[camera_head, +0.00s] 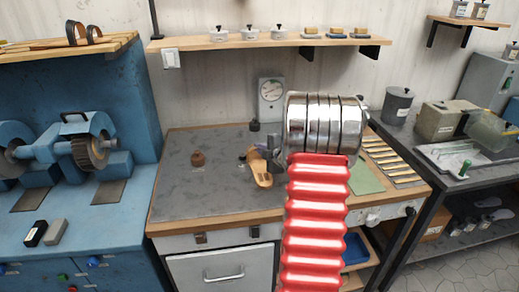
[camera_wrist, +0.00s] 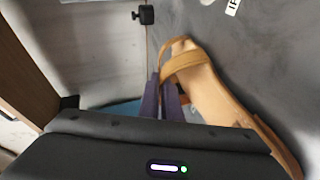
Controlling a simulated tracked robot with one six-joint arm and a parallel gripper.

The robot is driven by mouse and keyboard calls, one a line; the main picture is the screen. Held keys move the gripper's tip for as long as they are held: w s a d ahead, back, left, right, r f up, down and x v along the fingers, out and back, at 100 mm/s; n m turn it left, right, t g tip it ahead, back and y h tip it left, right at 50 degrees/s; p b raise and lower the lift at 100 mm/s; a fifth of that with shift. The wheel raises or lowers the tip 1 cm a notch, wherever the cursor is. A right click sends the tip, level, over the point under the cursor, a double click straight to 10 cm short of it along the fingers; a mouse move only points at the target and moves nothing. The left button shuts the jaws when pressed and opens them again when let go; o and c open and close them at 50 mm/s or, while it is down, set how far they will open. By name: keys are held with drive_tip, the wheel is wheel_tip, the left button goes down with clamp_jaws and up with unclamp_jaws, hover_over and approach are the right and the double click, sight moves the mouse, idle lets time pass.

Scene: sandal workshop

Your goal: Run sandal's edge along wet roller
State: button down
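The tan sandal (camera_head: 262,174) shows over the grey bench top in the head view, left of my arm. It also shows in the wrist view (camera_wrist: 205,88), its sole running toward the lower right and a strap looping at its upper end. My gripper (camera_head: 272,153) is at the strap end of the sandal. In the wrist view its two dark purple fingers (camera_wrist: 164,80) are close together with the strap between them, so it looks shut on the sandal. Whether the sole touches the bench is unclear. I cannot make out a wet roller; my arm hides part of the bench.
A dial gauge (camera_head: 271,98) stands at the back wall. A green mat (camera_head: 366,178) and several tools lie to the right. A blue grinding machine (camera_head: 85,150) is at left. The bench's left part is clear.

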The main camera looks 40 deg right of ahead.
drive_tip(key=shift+w+d, duration=0.5)
drive_tip(key=shift+w, duration=0.25)
drive_tip(key=shift+w+d, duration=0.45)
drive_tip(key=shift+w, duration=0.25)
idle(1.5)
drive_tip(key=shift+s+d, duration=0.25)
drive_tip(key=shift+d, duration=0.1)
idle(0.6)
drive_tip(key=shift+w+a, duration=0.1)
drive_tip(key=shift+a, duration=0.1)
idle(1.4)
drive_tip(key=shift+w+d, duration=0.3)
drive_tip(key=shift+w, duration=0.3)
drive_tip(key=shift+w+d, duration=0.25)
drive_tip(key=shift+w, duration=0.35)
idle(1.3)
